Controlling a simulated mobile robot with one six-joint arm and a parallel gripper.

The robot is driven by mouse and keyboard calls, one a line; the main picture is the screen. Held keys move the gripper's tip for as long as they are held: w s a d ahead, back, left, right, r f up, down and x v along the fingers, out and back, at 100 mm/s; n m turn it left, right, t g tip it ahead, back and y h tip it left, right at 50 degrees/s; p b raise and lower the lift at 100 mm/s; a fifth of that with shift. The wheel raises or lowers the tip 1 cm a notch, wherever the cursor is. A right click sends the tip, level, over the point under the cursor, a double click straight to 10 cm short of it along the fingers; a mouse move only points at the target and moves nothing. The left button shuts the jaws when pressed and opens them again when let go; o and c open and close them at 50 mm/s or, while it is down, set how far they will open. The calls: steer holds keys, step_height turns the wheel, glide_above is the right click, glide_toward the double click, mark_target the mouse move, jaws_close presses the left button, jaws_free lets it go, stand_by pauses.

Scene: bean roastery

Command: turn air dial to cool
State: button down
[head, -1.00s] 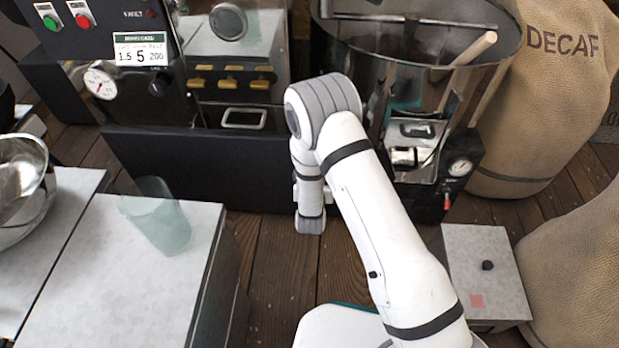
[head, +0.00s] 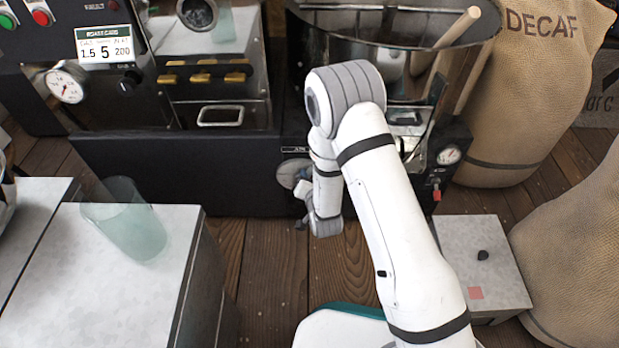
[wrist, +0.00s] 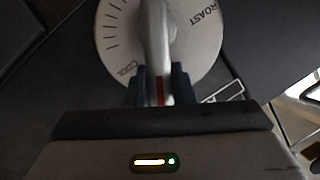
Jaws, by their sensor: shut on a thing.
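The air dial (wrist: 108,38) is a pale round plate with tick marks, ROAST at its upper right and COOL at its lower left in the wrist view. Its grey bar handle (wrist: 157,35) stands across the plate, with a red line at the lower end, a little right of the word COOL. My gripper (wrist: 160,88) is shut on this handle, one dark finger on each side. In the head view the dial (head: 291,172) shows partly on the black machine front, left of my wrist. My gripper (head: 303,188) is partly hidden there by my arm.
The black machine front (head: 190,170) runs behind the dial. A pale worktop with a translucent cup (head: 125,225) stands at left. A low grey box (head: 490,245) and sacks (head: 535,100) are at right. Wooden floor lies open between.

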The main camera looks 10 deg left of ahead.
steer(key=shift+w+r, duration=0.1)
steer(key=shift+w, duration=0.1)
steer(key=c, duration=1.2)
jaws_free()
steer(key=shift+c, duration=0.2)
steer(key=shift+s, duration=0.1)
steer(key=p+v, duration=0.2)
steer(key=v, duration=0.5)
steer(key=shift+s+p, duration=0.3)
steer(key=shift+p, duration=0.1)
steer(key=shift+d+r, duration=0.1)
steer(key=shift+d, duration=0.05)
